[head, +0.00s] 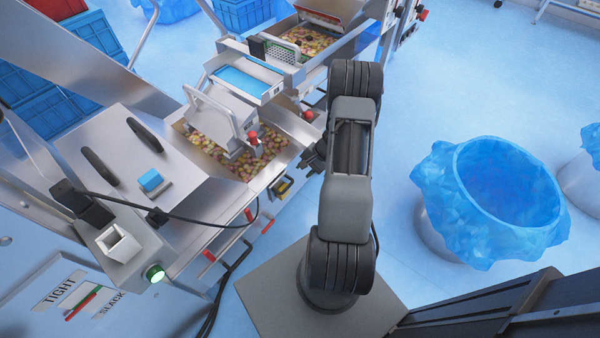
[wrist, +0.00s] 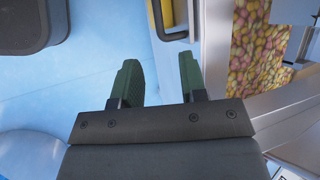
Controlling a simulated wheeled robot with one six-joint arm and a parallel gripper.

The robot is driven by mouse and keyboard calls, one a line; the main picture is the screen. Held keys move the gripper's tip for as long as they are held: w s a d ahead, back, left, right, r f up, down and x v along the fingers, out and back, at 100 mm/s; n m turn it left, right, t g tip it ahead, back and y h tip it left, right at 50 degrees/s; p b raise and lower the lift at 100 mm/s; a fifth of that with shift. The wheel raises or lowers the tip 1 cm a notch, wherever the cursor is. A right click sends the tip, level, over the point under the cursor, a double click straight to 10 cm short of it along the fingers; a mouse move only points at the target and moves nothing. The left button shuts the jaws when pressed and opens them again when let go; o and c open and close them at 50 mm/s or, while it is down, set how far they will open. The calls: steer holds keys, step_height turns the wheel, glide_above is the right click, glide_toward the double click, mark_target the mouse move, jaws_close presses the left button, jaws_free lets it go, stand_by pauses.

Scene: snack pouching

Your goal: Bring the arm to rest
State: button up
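My gripper (wrist: 158,82) shows in the wrist view with its two green fingers apart and nothing between them. Pale blue floor shows in the gap. In the head view my arm stands up from its base at the centre, and my gripper (head: 312,158) is partly hidden at the left of the arm. It is beside the right edge of the steel machine, close to the tray of colourful snacks (head: 262,163). The snacks also show in the wrist view (wrist: 247,45), right of the fingers.
A yellow-and-black handle (head: 281,186) is on the machine's front edge, near my gripper. A blue-lined bin (head: 505,190) stands on the floor at right. Blue crates (head: 40,95) are stacked at left.

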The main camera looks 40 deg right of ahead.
steer(key=shift+s+d+r, duration=0.15)
steer(key=shift+d+r, duration=0.05)
steer(key=shift+r, duration=0.15)
stand_by(0.4)
steer(key=s+a+r+n+h+p, duration=0.2)
steer(key=a+r+p, duration=0.4)
steer(key=r, duration=1.1)
steer(key=s+a+r+n+h+p, duration=0.2)
steer(key=s+a+r+n+p, duration=0.3)
steer(key=r, duration=1.2)
steer(key=s+a+r+n+h+p, duration=0.1)
steer(key=s+a+r+n+p, duration=0.3)
steer(key=r, duration=1.3)
steer(key=a+n+p, duration=0.2)
steer(key=a+p, duration=0.2)
steer(key=p, duration=0.2)
steer(key=shift+a+r+t+h, duration=0.15)
steer(key=shift+r+t+h, duration=0.15)
steer(key=shift+h, duration=0.1)
steer(key=shift+s, duration=0.1)
